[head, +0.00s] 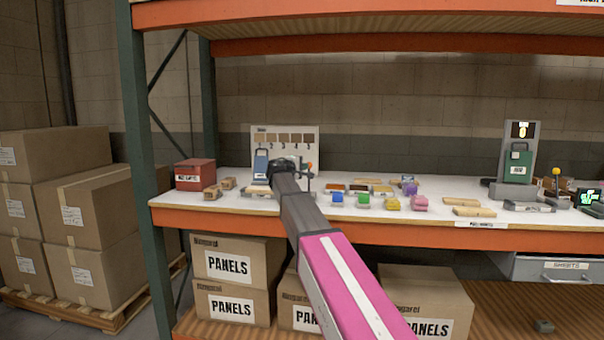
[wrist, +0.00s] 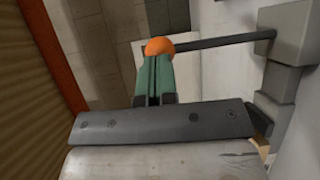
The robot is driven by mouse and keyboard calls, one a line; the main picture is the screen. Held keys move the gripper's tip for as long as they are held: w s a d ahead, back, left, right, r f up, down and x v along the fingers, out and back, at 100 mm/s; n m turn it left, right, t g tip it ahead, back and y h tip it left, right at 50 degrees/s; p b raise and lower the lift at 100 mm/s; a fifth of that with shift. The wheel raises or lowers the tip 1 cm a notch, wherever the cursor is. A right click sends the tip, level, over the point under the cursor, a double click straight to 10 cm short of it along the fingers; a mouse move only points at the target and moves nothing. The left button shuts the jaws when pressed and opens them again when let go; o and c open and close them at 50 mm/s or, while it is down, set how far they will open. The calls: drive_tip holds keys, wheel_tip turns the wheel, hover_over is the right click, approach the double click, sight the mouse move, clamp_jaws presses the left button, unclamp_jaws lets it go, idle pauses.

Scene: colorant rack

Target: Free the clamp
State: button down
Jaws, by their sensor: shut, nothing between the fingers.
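The clamp's lever ends in an orange ball knob (wrist: 159,46) in the wrist view. A thin dark rod (wrist: 225,40) joins the knob to a grey block (wrist: 287,35) at the right. In the head view the knob (head: 309,166) is a small red-orange dot just right of my gripper (head: 284,164). The green fingers of my gripper (wrist: 155,62) are shut with nothing between them. Their tips are right by the knob and overlap it in view; I cannot tell whether they touch. My arm hides part of the clamp in the head view.
A sample board (head: 300,138) stands behind my gripper. A red box (head: 195,174) and small tan blocks (head: 228,183) are at its left. Several coloured pieces lie to the right, beside tan slabs (head: 474,211). An orange shelf beam (head: 420,235) edges the white shelf.

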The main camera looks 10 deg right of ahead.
drive_tip(key=w+d+n+g+y, duration=0.2)
drive_tip(key=w+g+y, duration=0.1)
drive_tip(key=w, duration=0.5)
drive_tip(key=shift+w+d+g, duration=0.2)
drive_tip(key=shift+d+g, duration=0.1)
drive_tip(key=shift+g, duration=0.3)
drive_tip(key=shift+w, duration=0.1)
drive_tip(key=r+v, duration=0.1)
drive_tip(key=v, duration=1.3)
drive_tip(key=shift+d, duration=0.1)
